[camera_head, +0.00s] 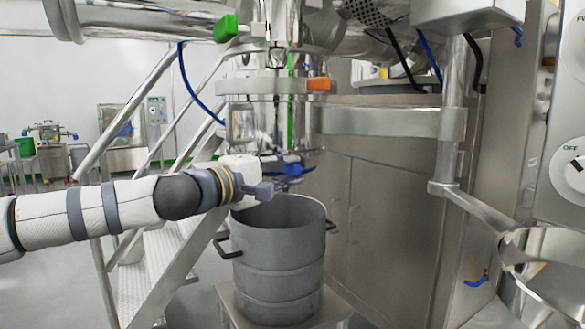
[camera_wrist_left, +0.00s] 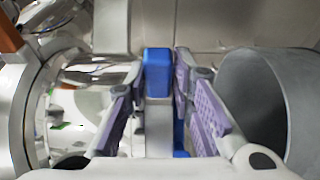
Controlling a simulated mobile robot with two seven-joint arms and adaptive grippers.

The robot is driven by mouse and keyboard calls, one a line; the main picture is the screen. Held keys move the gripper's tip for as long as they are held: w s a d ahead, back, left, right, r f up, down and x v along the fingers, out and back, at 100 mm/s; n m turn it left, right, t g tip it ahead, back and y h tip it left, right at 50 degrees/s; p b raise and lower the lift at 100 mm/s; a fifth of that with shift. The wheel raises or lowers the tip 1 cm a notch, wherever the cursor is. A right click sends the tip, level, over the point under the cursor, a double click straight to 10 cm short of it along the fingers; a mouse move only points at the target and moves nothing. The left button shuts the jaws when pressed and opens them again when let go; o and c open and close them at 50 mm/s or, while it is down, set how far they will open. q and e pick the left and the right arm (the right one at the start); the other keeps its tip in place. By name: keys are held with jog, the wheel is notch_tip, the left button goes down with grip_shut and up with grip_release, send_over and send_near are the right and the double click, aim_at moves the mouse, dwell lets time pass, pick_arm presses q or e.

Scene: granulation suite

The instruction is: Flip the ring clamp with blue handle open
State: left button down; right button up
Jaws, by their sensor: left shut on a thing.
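My left gripper (camera_head: 280,170) reaches in from the left, below the steel vessel's outlet and just above the open grey drum. In the left wrist view its two purple-padded fingers (camera_wrist_left: 160,82) stand on either side of the blue handle (camera_wrist_left: 157,60) and are shut on it. The handle's blue also shows in the head view (camera_head: 293,168), partly hidden by the gripper. The ring clamp itself is mostly hidden behind the hand, so I cannot tell how its ring sits. My right gripper is not in view.
The grey drum (camera_head: 278,262) with black side handles stands on a low stand under the outlet. Its open mouth is close at the right in the left wrist view (camera_wrist_left: 250,100). A green handle (camera_head: 226,28) and an orange one (camera_head: 318,84) are higher up. Metal stairs (camera_head: 165,270) are behind my arm.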

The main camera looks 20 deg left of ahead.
pick_arm(q)
jog(key=shift+a+r, duration=0.1)
jog(key=shift+r, duration=0.1)
jog(key=c, duration=1.4)
grip_release()
jog(key=shift+c, duration=0.2)
jog(key=shift+f, duration=0.1)
jog(key=v, duration=1.2)
